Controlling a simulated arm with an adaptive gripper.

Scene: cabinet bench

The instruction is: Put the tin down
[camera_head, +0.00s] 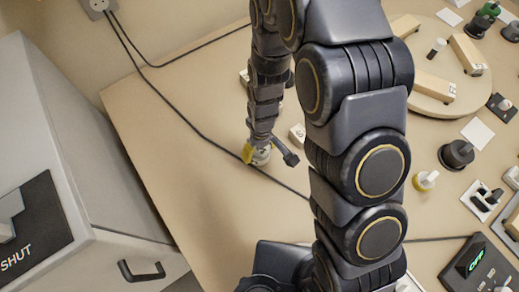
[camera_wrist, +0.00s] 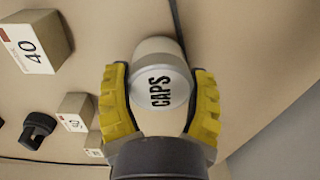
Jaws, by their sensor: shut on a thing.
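A block marked "40" (camera_wrist: 35,42) and smaller blocks (camera_wrist: 75,110) stand left in the wrist view, with a black knob-like part (camera_wrist: 37,130). A dark cable (camera_head: 200,135) crosses the bench (camera_head: 150,100). A grey cabinet (camera_head: 60,150) stands left. Bench left of the tin is mostly clear.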

